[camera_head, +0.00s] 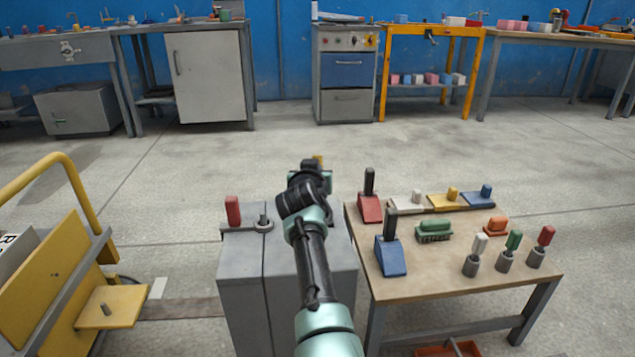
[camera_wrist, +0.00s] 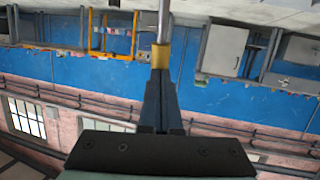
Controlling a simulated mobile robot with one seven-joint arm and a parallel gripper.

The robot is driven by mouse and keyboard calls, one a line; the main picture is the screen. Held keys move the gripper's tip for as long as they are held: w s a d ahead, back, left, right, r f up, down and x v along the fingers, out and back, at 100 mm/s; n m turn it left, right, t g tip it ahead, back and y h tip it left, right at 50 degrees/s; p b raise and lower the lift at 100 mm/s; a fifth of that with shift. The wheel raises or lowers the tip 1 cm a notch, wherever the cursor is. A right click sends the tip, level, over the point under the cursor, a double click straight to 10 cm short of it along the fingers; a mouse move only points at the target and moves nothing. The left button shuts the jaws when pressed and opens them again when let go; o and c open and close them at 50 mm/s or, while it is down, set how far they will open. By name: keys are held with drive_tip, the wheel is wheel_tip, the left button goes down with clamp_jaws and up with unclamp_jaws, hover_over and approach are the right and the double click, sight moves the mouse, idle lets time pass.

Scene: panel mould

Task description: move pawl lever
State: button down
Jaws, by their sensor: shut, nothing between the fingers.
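My gripper (camera_head: 311,165) is over the back of a grey cabinet (camera_head: 240,285), partly hidden by my own wrist. In the wrist view my gripper (camera_wrist: 160,75) shows dark fingers pressed together. A brass-coloured collar (camera_wrist: 161,55) with a slim silver rod (camera_wrist: 164,20) lies in line with the fingertips; I cannot tell whether they touch. A small yellow piece (camera_head: 318,158) shows just beyond my gripper in the head view. A red upright handle (camera_head: 233,210) and a grey round knob (camera_head: 263,222) stand on the cabinet's left side. I cannot tell which part is the pawl lever.
A wooden table (camera_head: 460,285) stands right of the cabinet, with a red lever block (camera_head: 370,208), a blue lever block (camera_head: 391,257), a green piece (camera_head: 433,232) and several small handles. A yellow cart (camera_head: 50,270) is at left. Open floor (camera_head: 180,160) lies behind.

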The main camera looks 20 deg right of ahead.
drive_tip(key=b+x, duration=0.1)
drive_tip(key=b, duration=0.2)
drive_tip(key=shift+w+b, duration=0.35)
drive_tip(key=shift+w, duration=0.05)
drive_tip(key=shift+r, duration=0.25)
drive_tip(key=shift+r, duration=0.1)
